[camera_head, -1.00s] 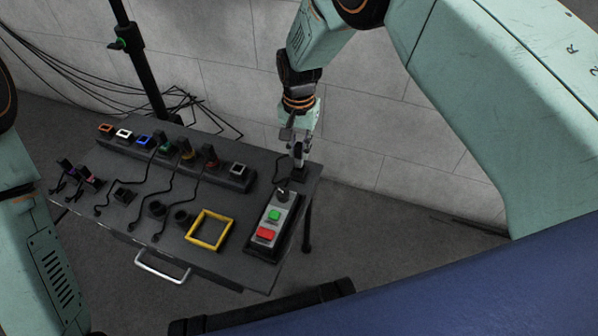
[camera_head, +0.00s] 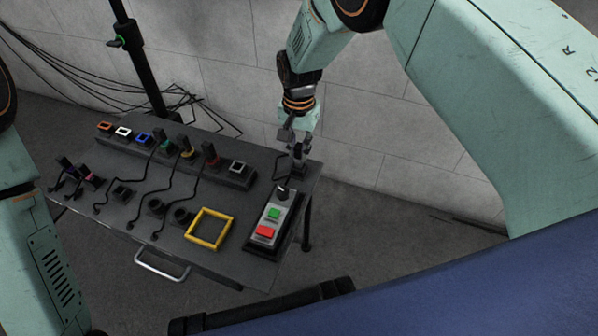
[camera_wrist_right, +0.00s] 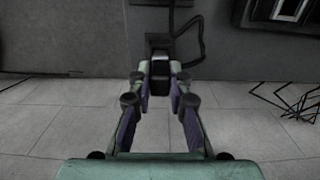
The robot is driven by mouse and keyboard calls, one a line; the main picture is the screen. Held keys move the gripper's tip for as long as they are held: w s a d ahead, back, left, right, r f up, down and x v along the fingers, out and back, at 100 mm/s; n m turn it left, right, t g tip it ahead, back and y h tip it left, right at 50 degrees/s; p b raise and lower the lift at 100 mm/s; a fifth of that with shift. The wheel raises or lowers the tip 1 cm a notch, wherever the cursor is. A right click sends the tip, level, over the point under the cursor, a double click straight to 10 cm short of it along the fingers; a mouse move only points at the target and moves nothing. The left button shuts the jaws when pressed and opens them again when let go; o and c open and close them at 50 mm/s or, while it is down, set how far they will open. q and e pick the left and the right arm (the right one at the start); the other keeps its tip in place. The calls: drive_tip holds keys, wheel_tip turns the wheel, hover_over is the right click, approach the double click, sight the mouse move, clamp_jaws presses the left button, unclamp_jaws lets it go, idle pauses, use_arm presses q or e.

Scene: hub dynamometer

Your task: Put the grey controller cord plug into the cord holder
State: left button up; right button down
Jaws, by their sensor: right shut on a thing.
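My right gripper (camera_head: 298,160) points down over the back right corner of the dark table. It is shut on a dark plug, seen between the fingertips in the right wrist view (camera_wrist_right: 160,78); I take it as the grey controller cord plug. A dark cord (camera_wrist_right: 188,32) loops close by. A small dark block (camera_wrist_right: 157,43) is just beyond the fingertips, perhaps the cord holder; whether the plug touches it I cannot tell. The controller (camera_head: 270,224), with green and red buttons, lies in front of the gripper. My left gripper is out of view.
A bank of colour-rimmed sockets stands left of the gripper; its grey-rimmed socket (camera_head: 238,168) is empty. A yellow square frame (camera_head: 209,229) and dark cups (camera_head: 183,216) sit on the table (camera_head: 225,262). A black stand (camera_head: 143,65) and wall are behind.

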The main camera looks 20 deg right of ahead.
drive_tip(key=shift+f+b, duration=0.5)
drive_tip(key=shift+f, duration=0.5)
drive_tip(key=c, duration=1.2)
unclamp_jaws()
drive_tip(key=shift+r, duration=0.15)
wheel_tip(320, 180, up, 12)
drive_tip(key=shift+f, duration=0.1)
